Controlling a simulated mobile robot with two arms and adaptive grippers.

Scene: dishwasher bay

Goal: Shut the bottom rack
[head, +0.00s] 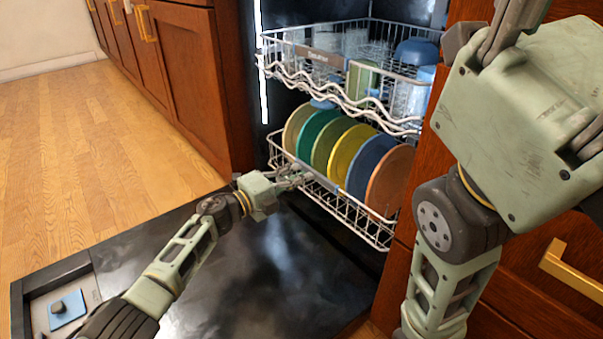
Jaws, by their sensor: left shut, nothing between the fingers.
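The bottom rack (338,206) is a white wire rack in the dishwasher, partly out over the open door. It holds a row of coloured plates (344,153). My left gripper (297,175) is shut and empty at the rack's front left edge, by the grey handle strip. Whether it touches the wire I cannot tell.
The dishwasher door (265,270) lies open and flat below my left arm. The upper rack (345,75), with glasses and a blue bowl (416,51), is above the plates. Wooden cabinets (188,75) stand at left, and drawers with a gold handle (575,268) at right. Floor at left is clear.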

